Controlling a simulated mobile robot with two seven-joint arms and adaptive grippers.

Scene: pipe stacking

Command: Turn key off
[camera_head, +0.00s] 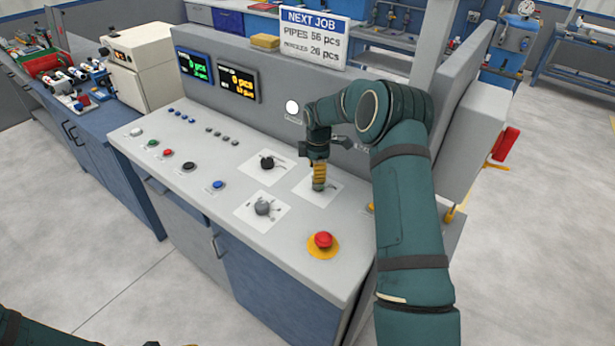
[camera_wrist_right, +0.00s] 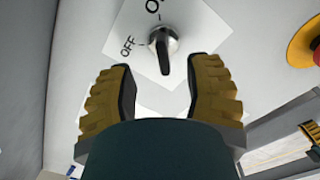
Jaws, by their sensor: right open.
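The key switch (camera_wrist_right: 163,45) shows in the right wrist view as a silver collar with a dark handle, on a white label plate (camera_wrist_right: 198,25) marked OFF and partly cut-off lettering. Its handle points down in that view, towards my gripper. My right gripper (camera_wrist_right: 160,75) is open, with one yellow ribbed finger on each side and the key just beyond the gap between the fingertips. In the head view my right gripper (camera_head: 319,186) points down over a white label plate (camera_head: 328,199) and hides the switch there. My left gripper is out of view.
A black knob (camera_head: 267,163) and a grey knob (camera_head: 263,208) stand on the console left of my right gripper. A red emergency button (camera_head: 323,240) on a yellow base is nearer the front edge. Several small buttons line the left. The console's upright back panel (camera_head: 280,90) rises behind.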

